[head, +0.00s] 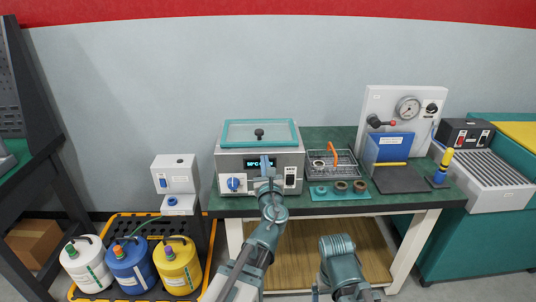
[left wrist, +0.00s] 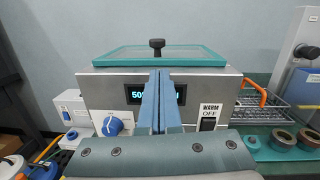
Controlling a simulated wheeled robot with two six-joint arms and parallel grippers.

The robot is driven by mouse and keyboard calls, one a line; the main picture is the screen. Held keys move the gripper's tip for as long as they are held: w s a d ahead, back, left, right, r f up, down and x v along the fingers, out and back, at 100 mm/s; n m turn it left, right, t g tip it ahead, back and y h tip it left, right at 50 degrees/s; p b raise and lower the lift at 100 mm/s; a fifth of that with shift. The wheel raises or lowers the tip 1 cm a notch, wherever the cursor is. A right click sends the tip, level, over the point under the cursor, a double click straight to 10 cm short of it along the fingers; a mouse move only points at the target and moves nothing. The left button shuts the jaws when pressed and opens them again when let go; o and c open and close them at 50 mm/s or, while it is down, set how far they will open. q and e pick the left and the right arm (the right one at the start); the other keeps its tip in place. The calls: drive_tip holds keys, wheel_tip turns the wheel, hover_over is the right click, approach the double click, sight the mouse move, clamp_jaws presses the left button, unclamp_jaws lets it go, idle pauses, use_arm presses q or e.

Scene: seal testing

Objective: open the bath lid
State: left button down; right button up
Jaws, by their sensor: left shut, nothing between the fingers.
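The bath (head: 228,165) is a grey metal box on the green bench top, with a lit display, a blue dial and a rocker switch on its front. Its lid (head: 230,133) is a teal-framed clear panel lying flat over the top, with a black knob (head: 259,133) in the middle. The lid (left wrist: 112,58) and knob (left wrist: 157,45) also show in the left wrist view. My left gripper (head: 265,160) is shut and empty in front of the bath's display, below the knob and apart from it. Its fingers (left wrist: 161,75) partly hide the display. My right gripper is out of view.
Right of the bath are a wire basket (head: 335,165) with an orange handle and a teal mat (head: 340,196) with several rings. A gauge panel (head: 380,105) and a blue box (head: 392,147) stand farther right. A white dispenser (head: 175,173) is left. Space above the lid is clear.

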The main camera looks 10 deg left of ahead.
sight(260, 133)
use_arm(q)
drive_tip(key=p+x, duration=0.1)
drive_tip(key=x, duration=0.9)
drive_tip(key=shift+s, duration=0.1)
drive_tip(key=shift+r, duration=0.15)
wheel_tip(260, 133, up, 2)
drive_tip(key=g+p, duration=0.1)
drive_tip(key=p, duration=0.3)
drive_tip(key=shift+a, duration=0.15)
drive_tip(key=w+r+g+p, duration=0.1)
drive_tip(key=r+p, duration=0.2)
drive_tip(key=p, duration=0.3)
drive_tip(key=w+r+g+h+p, duration=0.1)
drive_tip(key=r+g+p, duration=0.1)
drive_tip(key=p, duration=0.4)
drive_tip(key=w+a+r+g+p, duration=0.1)
drive_tip(key=w+r+p, duration=0.1)
drive_tip(key=r+p, duration=0.2)
drive_tip(key=shift+w+r+g+h+p, duration=0.1)
drive_tip(key=shift+r+g+h+p, duration=0.25)
drive_tip(key=shift+p, duration=1.15)
drive_tip(key=w+a+r+p, duration=0.2)
drive_tip(key=w+r+p, duration=0.1)
drive_tip(key=w, duration=0.3)
drive_tip(key=w+a+r+p, duration=0.1)
drive_tip(key=w+r+p, duration=0.3)
drive_tip(key=w, duration=0.2)
drive_tip(key=shift+w+a+r+p, duration=0.3)
drive_tip(key=shift+w+a, duration=0.05)
